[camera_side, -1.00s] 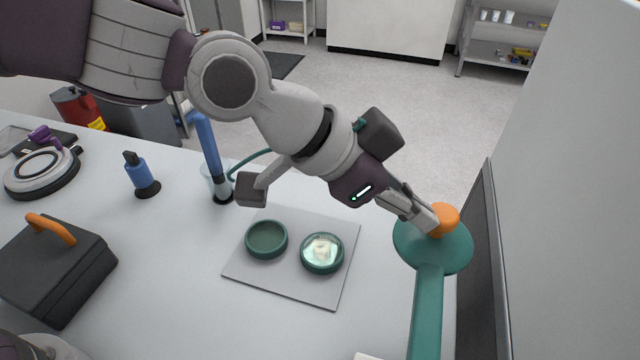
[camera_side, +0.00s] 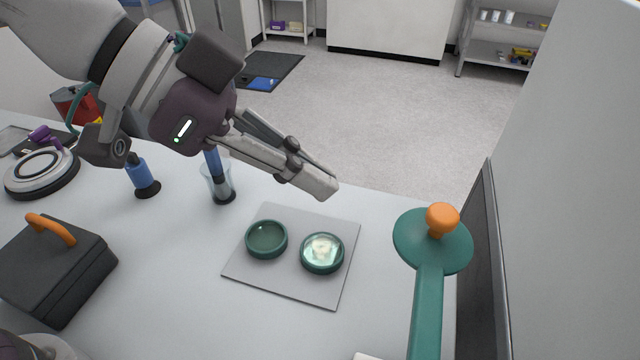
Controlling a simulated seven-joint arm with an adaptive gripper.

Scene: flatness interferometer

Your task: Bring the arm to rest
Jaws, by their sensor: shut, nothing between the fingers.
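My gripper (camera_side: 326,188) is shut and empty. It hangs in the air over the far edge of the table, above and behind the grey plate in the picture. Its fingers point down and to the right. It is well apart from the orange knob (camera_side: 442,219) on the green arm-like fixture (camera_side: 427,300) at the right.
On the grey plate (camera_side: 290,289) sit an empty green ring holder (camera_side: 266,239) and another holding a shiny disc (camera_side: 322,252). A dark-edged panel (camera_side: 487,270) rises at right.

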